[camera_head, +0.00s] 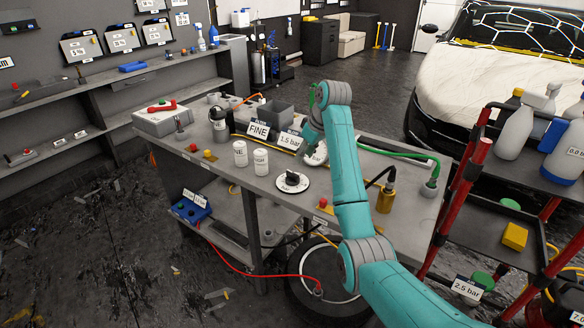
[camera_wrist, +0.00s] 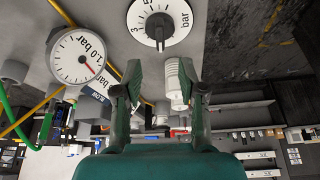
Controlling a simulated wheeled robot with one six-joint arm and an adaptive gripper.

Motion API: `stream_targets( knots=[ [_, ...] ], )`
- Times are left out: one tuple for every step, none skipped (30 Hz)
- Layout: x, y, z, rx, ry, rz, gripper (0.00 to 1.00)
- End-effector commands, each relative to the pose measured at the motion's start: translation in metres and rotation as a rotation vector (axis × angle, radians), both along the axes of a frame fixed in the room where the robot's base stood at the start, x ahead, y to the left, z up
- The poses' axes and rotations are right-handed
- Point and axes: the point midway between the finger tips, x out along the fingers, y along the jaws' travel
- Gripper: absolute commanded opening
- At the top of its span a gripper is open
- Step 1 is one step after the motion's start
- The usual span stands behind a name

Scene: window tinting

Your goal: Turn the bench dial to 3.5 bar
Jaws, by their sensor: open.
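The bench dial (camera_head: 292,182) is a white disc with a black knob, lying on the workbench near its front edge. In the wrist view the dial (camera_wrist: 143,13) is at the top, cut by the frame edge, with "bar" and numbers printed around the black knob (camera_wrist: 159,26). A round white gauge (camera_wrist: 77,56) marked "1.0 bar" with a red needle is left of it. My gripper (camera_wrist: 160,88) is open and empty, its fingers apart from the dial in the picture. In the head view my arm mostly hides the gripper and part of the gauge.
On the bench (camera_head: 222,173), two white canisters (camera_head: 240,154) stand left of the dial. Signs reading "FINE" (camera_head: 259,131) and "1.5 bar" (camera_head: 297,146) stand behind. A brass fitting (camera_head: 386,197) is to the right. A red-framed cart (camera_head: 455,205) stands further right.

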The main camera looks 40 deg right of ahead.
Motion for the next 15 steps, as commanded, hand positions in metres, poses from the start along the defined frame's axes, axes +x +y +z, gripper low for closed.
stream_targets(
  knots=[
    [0.001, 0.001, -0.004, 0.001, 0.003, 0.001, 0.41],
    [0.002, 0.001, -0.007, 0.001, 0.003, 0.001, 0.41],
    [0.004, 0.001, -0.012, 0.001, 0.003, 0.001, 0.41],
    [0.006, 0.001, -0.016, 0.001, 0.003, 0.001, 0.41],
    [0.007, 0.002, -0.02, 0.001, 0.003, 0.001, 0.41],
    [0.01, 0.002, -0.027, 0.001, 0.003, 0.001, 0.41],
    [0.012, 0.003, -0.032, 0.002, 0.004, 0.001, 0.41],
    [0.014, 0.003, -0.037, 0.002, 0.004, 0.001, 0.41],
    [0.017, 0.004, -0.044, 0.001, 0.003, 0.001, 0.41],
    [0.019, 0.004, -0.049, 0.002, 0.004, 0.001, 0.41],
    [0.021, 0.004, -0.054, 0.001, 0.003, 0.001, 0.41],
    [0.024, 0.005, -0.06, 0.001, 0.003, 0.002, 0.41],
    [0.025, 0.005, -0.064, 0.002, 0.003, 0.002, 0.41],
    [0.027, 0.006, -0.069, 0.001, 0.002, 0.002, 0.41],
    [0.029, 0.006, -0.074, 0.001, 0.002, 0.002, 0.41]
  ],
)
